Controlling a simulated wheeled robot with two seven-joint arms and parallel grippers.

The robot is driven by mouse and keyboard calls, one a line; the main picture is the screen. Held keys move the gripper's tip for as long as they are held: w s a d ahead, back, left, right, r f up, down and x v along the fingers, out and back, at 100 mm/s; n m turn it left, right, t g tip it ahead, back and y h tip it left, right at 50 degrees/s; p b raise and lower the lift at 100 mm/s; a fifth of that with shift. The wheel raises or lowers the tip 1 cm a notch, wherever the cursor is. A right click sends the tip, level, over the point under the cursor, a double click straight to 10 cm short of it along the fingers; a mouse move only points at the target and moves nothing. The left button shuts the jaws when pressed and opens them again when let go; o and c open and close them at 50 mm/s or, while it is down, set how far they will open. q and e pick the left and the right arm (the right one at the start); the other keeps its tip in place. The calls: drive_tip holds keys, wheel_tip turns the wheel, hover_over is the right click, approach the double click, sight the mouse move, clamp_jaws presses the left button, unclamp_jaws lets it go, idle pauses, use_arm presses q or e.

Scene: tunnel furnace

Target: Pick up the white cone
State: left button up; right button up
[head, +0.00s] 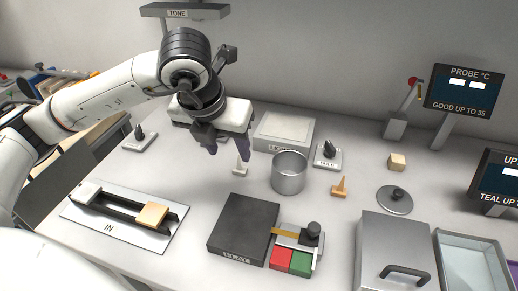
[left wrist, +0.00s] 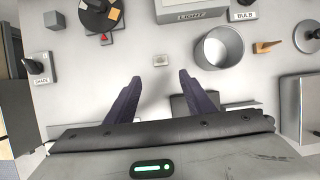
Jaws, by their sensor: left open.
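The small white cone (head: 241,166) stands upright on the grey table, left of the metal pot. It also shows from above in the left wrist view (left wrist: 160,60), just beyond the fingertips and between their lines. My left gripper (head: 228,152) points down above the table near the cone, and in the head view its right finger overlaps the area just above the cone's tip. Its two dark fingers are apart in the left wrist view (left wrist: 160,78) with nothing between them. I cannot tell the exact height gap. My right gripper is in neither view.
The metal pot (head: 289,174) stands close right of the cone. An orange cone (head: 340,187) is farther right. A white LIGHT box (head: 284,131) lies behind. A dark FLAT plate (head: 243,228) and the IN tray (head: 122,240) are in front, with bare table between.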

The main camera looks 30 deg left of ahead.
use_arm(q)
approach(239, 169)
wheel_tip(239, 169, down, 2)
drive_tip(key=shift+w+a+f, duration=0.1)
drive_tip(key=shift+f, duration=0.15)
drive_tip(key=p+x, duration=0.1)
drive_tip(key=x, duration=0.3)
drive_tip(key=shift+w, duration=0.25)
drive_tip(key=shift+w+f, duration=0.25)
drive_tip(key=shift+f, duration=0.3)
drive_tip(key=c, duration=1.1)
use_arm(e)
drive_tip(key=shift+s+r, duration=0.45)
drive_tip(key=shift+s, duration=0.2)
use_arm(q)
drive_tip(key=shift+r, duration=0.1)
wheel_tip(239, 169, up, 10)
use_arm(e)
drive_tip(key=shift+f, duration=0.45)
